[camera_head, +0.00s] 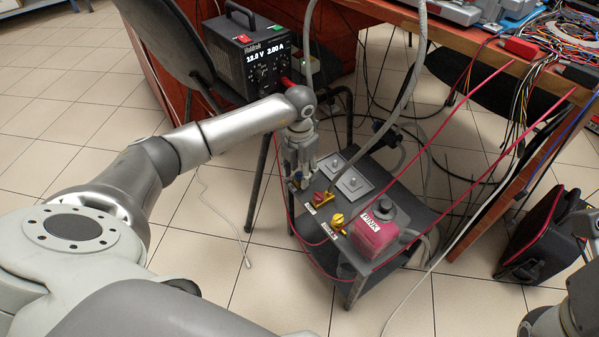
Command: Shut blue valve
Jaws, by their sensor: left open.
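My left gripper (302,172) points down over the left end of a small dark cart (349,268). It is open, with its fingers close above the row of valves. A small blue part (297,176), likely the blue valve, shows at the fingertips and is mostly hidden by them. I cannot tell whether the fingers touch it. A red valve (319,198) and a yellow valve (338,219) stand in the same row, nearer the front right. Part of my right arm shows at the lower right edge, but its gripper is not visible.
A pink container (373,236) with a dark cap and two grey square plates share the cart. A black power supply (252,52) stands behind. Red and grey hoses hang around the cart. A black bag (541,235) lies at the right. The tiled floor in front is mostly clear.

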